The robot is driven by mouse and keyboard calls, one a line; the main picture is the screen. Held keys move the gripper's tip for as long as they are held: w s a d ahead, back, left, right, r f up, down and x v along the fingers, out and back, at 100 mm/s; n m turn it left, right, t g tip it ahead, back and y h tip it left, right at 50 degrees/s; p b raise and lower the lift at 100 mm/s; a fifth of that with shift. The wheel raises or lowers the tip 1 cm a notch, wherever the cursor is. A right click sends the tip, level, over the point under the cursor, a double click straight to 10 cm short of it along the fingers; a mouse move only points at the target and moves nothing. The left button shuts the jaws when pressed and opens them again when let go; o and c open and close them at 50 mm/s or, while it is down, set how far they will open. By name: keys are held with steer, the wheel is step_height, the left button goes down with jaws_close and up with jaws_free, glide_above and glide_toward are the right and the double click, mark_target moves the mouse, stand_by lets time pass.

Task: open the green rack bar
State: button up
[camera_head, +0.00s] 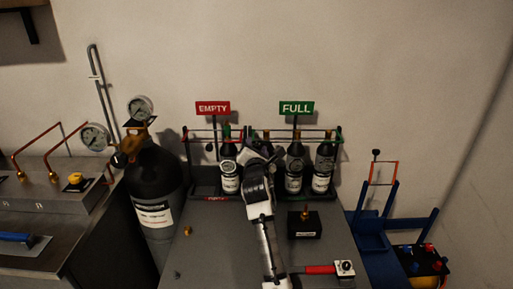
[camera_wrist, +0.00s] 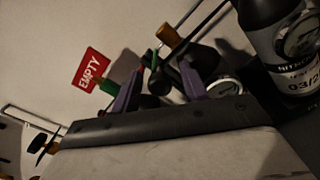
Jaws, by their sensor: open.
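The green rack bar (camera_head: 314,130) runs along the top front of the right half of the bottle rack, under the green FULL sign (camera_head: 296,108). Several small dark bottles (camera_head: 294,168) with white labels stand in the rack behind the bars. My gripper (camera_head: 259,147) is at the middle of the rack, near the left end of the green bar, and hides part of it. In the wrist view its two purple fingers (camera_wrist: 158,82) are apart. A green piece (camera_wrist: 155,58) shows just beyond them; I cannot tell whether the fingers touch it.
The red EMPTY sign (camera_head: 212,108) stands over the rack's left half. A large dark cylinder (camera_head: 154,195) with gauges is left of the rack. A small black box (camera_head: 304,224) and a red-handled tool (camera_head: 321,269) lie on the grey tabletop (camera_head: 215,250). A blue cart (camera_head: 372,235) is right.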

jaws_close()
steer(key=shift+r, duration=0.5)
